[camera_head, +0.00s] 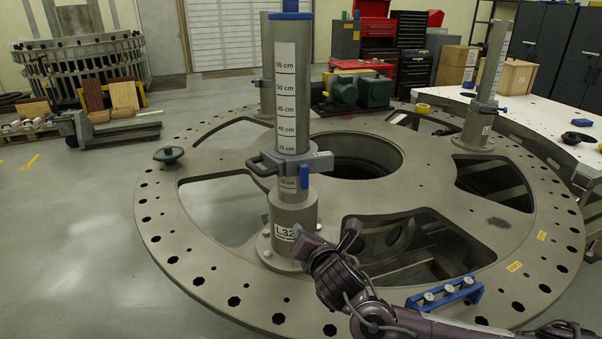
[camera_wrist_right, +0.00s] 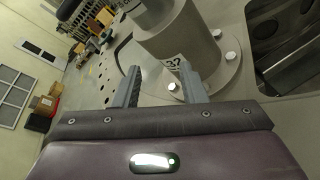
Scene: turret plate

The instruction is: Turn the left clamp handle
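The left clamp (camera_head: 291,162) is a grey collar around the near upright post (camera_head: 286,85), which carries a cm scale. A dark loop-shaped handle (camera_head: 262,165) sticks out at its left. A blue lever (camera_head: 304,176) hangs down at its front right. My right gripper (camera_head: 326,240) is low beside the post's base (camera_head: 293,215), below the clamp. In the right wrist view, its fingers (camera_wrist_right: 162,88) are open and empty, with the base (camera_wrist_right: 182,45) and its label just beyond them. The clamp is not clearly visible there. My left gripper is not in view.
The posts stand on a large round turret plate (camera_head: 206,270) with wide cutouts and rim holes. A blue bracket (camera_head: 445,293) lies on it near my right arm. Another clamped post (camera_head: 490,80) stands at the right by a white table (camera_head: 545,118). Space left of the clamp is free.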

